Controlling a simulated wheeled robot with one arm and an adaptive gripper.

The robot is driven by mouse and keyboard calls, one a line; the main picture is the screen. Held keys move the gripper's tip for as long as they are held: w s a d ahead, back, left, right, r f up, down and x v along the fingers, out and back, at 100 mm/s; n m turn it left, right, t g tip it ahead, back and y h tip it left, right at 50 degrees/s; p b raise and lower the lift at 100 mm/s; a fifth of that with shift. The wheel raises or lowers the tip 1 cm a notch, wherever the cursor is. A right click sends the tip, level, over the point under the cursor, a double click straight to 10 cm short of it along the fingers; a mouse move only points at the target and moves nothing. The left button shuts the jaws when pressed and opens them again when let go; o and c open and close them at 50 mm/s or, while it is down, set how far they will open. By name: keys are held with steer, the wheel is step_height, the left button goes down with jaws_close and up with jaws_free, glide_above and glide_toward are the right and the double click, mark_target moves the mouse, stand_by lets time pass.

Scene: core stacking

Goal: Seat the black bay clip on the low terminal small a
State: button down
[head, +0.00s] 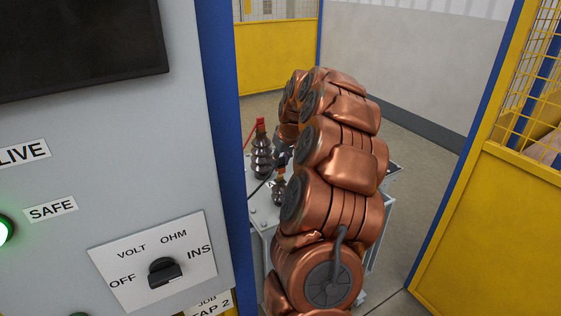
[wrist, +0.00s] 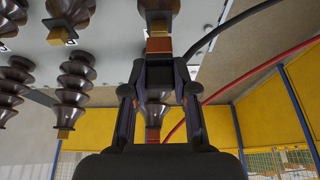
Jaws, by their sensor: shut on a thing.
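In the wrist view my gripper (wrist: 158,78) is shut on the black bay clip (wrist: 158,73), which is mostly hidden between the fingers. A black cable (wrist: 207,40) runs from it up to the right. Just beyond the fingertips is a ribbed brown terminal (wrist: 158,6) with an orange-brown block (wrist: 158,45) at its end, close to the clip; I cannot tell if they touch. In the head view a small terminal (head: 279,192) with an orange top stands beside my arm. Which terminal is small a cannot be read. My arm hides most of the gripper there.
A taller ribbed terminal (head: 262,158) with a red piece on top stands behind. Several ribbed terminals (wrist: 75,85) fill the wrist view's left. A red cable (wrist: 265,67) passes at right. A grey control panel (head: 100,190) and yellow fencing (head: 490,220) flank my arm.

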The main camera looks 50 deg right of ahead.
mark_target(281, 165)
steer(key=shift+f+b, duration=1.15)
steer(key=shift+f, duration=0.55)
steer(key=c, duration=0.8)
jaws_free()
steer(key=shift+r, duration=0.1)
steer(key=v, duration=1.2)
